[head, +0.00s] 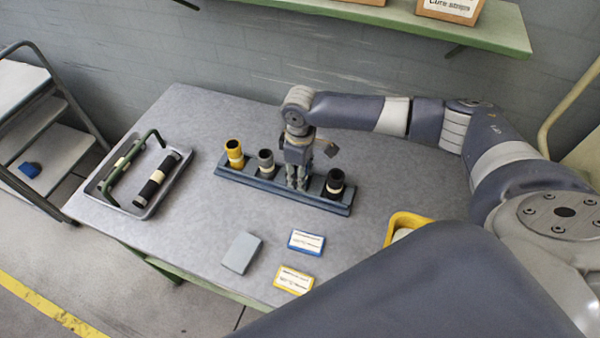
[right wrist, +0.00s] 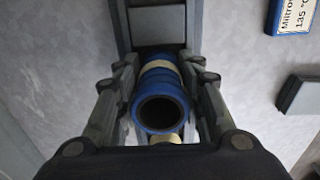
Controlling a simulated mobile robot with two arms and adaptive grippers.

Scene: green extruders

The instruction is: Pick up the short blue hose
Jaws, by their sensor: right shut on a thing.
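The short blue hose (right wrist: 160,98) shows in the right wrist view as an open-ended blue tube with a cream band. My right gripper (right wrist: 160,95) is shut on it, with a finger on either side. In the head view my right gripper (head: 298,180) points down at the blue rack (head: 240,178), between the grey hose and the black hose, and hides the blue hose there. I cannot tell whether the hose still rests in the rack. My left gripper is not in view.
On the rack stand a yellow hose (head: 234,152), a grey hose (head: 266,161) and a black hose (head: 334,182). A grey tray (head: 141,212) at the left holds a black hose (head: 157,178). A grey block (head: 241,253) and labelled blue (head: 306,242) and yellow (head: 293,280) boxes lie in front.

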